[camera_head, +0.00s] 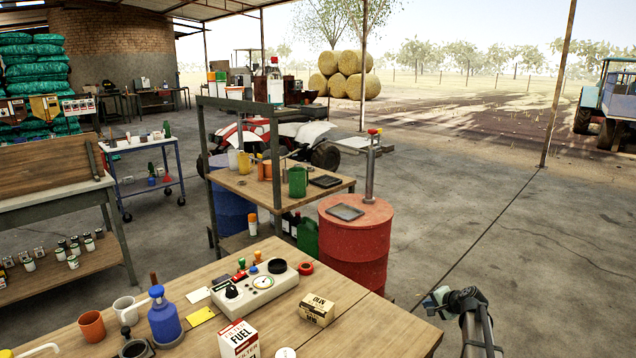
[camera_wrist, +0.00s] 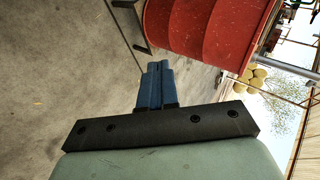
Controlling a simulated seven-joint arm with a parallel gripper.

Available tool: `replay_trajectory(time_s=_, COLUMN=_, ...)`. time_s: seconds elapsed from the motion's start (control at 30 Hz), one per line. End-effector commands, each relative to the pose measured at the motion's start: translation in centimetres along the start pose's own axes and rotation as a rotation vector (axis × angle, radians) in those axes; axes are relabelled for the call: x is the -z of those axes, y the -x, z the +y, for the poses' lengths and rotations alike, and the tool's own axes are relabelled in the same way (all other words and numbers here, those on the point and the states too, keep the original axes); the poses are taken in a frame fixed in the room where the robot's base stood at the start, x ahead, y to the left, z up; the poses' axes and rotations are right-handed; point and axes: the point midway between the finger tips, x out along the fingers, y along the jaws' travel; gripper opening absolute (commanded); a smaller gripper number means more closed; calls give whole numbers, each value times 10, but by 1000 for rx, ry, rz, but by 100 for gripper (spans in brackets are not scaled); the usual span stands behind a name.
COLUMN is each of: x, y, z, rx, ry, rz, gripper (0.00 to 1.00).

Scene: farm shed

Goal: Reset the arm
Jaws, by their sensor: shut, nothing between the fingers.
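My gripper (camera_head: 437,301) is at the lower right in the head view, held out over the concrete floor to the right of the wooden workbench (camera_head: 375,335). In the wrist view its blue fingers (camera_wrist: 155,86) are together and empty. The view there is turned on its side, with the red drum (camera_wrist: 205,35) ahead and the floor (camera_wrist: 60,70) to the left. My gripper touches nothing that I can see.
The workbench holds a control box (camera_head: 255,284), a blue bottle (camera_head: 164,318), a fuel filter box (camera_head: 238,340) and another filter box (camera_head: 319,309). The red drum (camera_head: 355,245) stands behind the bench. Open floor (camera_head: 500,230) lies right of it.

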Motion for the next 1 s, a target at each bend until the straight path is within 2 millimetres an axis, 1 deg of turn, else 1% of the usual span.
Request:
replay_trajectory(time_s=0.03, x=11, y=9, z=29, rx=-12, ry=-33, rz=21, gripper=0)
replay_trajectory(time_s=0.07, x=17, y=14, z=44, rx=-18, ry=-50, rz=33, gripper=0)
replay_trajectory(time_s=0.1, x=24, y=19, z=64, rx=-25, ry=-72, rz=48, gripper=0)
replay_trajectory(time_s=0.17, x=32, y=28, z=95, rx=-40, ry=-104, rz=67, gripper=0)
replay_trajectory(time_s=0.2, x=35, y=33, z=116, rx=-51, ry=-125, rz=78, gripper=0)
replay_trajectory(time_s=0.23, x=37, y=37, z=133, rx=-61, ry=-140, rz=85, gripper=0)
replay_trajectory(time_s=0.27, x=37, y=40, z=149, rx=-71, ry=-153, rz=91, gripper=0)
replay_trajectory(time_s=0.3, x=34, y=43, z=170, rx=-86, ry=-168, rz=94, gripper=0)
replay_trajectory(time_s=0.37, x=26, y=45, z=196, rx=-110, ry=-182, rz=91, gripper=0)
replay_trajectory(time_s=0.4, x=17, y=44, z=211, rx=-127, ry=-185, rz=84, gripper=0)
replay_trajectory(time_s=0.47, x=0, y=41, z=231, rx=-156, ry=-184, rz=64, gripper=0)
replay_trajectory(time_s=0.5, x=-14, y=38, z=244, rx=-177, ry=-180, rz=46, gripper=0)
replay_trajectory(time_s=0.57, x=-37, y=32, z=260, rx=-210, ry=-166, rz=13, gripper=0)
replay_trajectory(time_s=0.67, x=-86, y=18, z=282, rx=-272, ry=-123, rz=-64, gripper=0)
replay_trajectory(time_s=0.7, x=-108, y=13, z=290, rx=-299, ry=-102, rz=-99, gripper=0)
replay_trajectory(time_s=0.77, x=-143, y=6, z=301, rx=-340, ry=-63, rz=-158, gripper=0)
replay_trajectory(time_s=0.8, x=-167, y=2, z=308, rx=-368, ry=-34, rz=-198, gripper=0)
replay_trajectory(time_s=0.83, x=-184, y=0, z=314, rx=-389, ry=-13, rz=-228, gripper=0)
replay_trajectory(time_s=0.87, x=-202, y=-2, z=319, rx=-410, ry=9, rz=-260, gripper=0)
replay_trajectory(time_s=0.9, x=-226, y=-3, z=327, rx=-439, ry=40, rz=-302, gripper=0)
replay_trajectory(time_s=0.97, x=-261, y=-3, z=339, rx=-482, ry=88, rz=-367, gripper=0)
replay_trajectory(time_s=1.0, x=-283, y=-2, z=347, rx=-511, ry=120, rz=-408, gripper=0)
